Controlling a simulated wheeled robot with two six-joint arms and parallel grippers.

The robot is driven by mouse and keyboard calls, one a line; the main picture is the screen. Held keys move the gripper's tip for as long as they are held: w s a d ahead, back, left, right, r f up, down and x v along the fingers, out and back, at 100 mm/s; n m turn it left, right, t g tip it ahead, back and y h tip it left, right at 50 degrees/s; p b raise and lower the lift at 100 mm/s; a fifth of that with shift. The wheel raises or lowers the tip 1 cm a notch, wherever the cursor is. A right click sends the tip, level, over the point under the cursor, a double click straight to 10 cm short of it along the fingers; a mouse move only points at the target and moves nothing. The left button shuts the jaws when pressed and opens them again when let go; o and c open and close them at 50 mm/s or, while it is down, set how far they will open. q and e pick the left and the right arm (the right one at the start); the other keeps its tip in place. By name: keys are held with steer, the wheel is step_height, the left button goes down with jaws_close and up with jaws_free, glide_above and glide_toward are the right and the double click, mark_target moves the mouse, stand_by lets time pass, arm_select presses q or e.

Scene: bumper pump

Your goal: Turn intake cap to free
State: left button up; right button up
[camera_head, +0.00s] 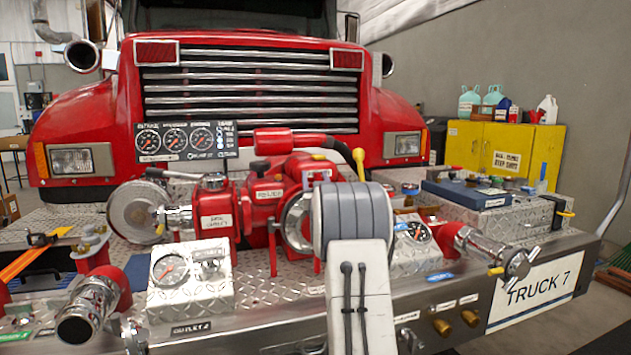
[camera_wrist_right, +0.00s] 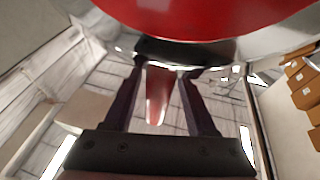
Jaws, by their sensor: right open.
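The red pump (camera_head: 265,200) stands on the bumper deck, with a large silver round cap (camera_head: 138,212) on its left end. A chrome ring (camera_head: 296,222) shows at its right side, partly behind my right arm. I cannot tell which round part is the intake cap. My right arm covers the pump's right front and hides its gripper in the head view. In the right wrist view my right gripper (camera_wrist_right: 163,74) is open, with a red tapered lug (camera_wrist_right: 157,95) between its dark fingers. A rounded red body (camera_wrist_right: 205,15) with a shiny rim lies just beyond. Contact is unclear. My left gripper is out of view.
A gauge panel (camera_head: 186,141) stands behind the pump. A gauge box (camera_head: 190,280) sits in front left, and chrome outlets (camera_head: 88,308) stick out at left and right (camera_head: 490,252). A blue case (camera_head: 478,194) lies on the right deck. A yellow cabinet (camera_head: 508,150) stands behind.

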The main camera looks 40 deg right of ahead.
steer(key=b+v, duration=0.1)
steer(key=v, duration=0.9)
steer(key=shift+s+a, duration=0.15)
steer(key=shift+f, duration=0.15)
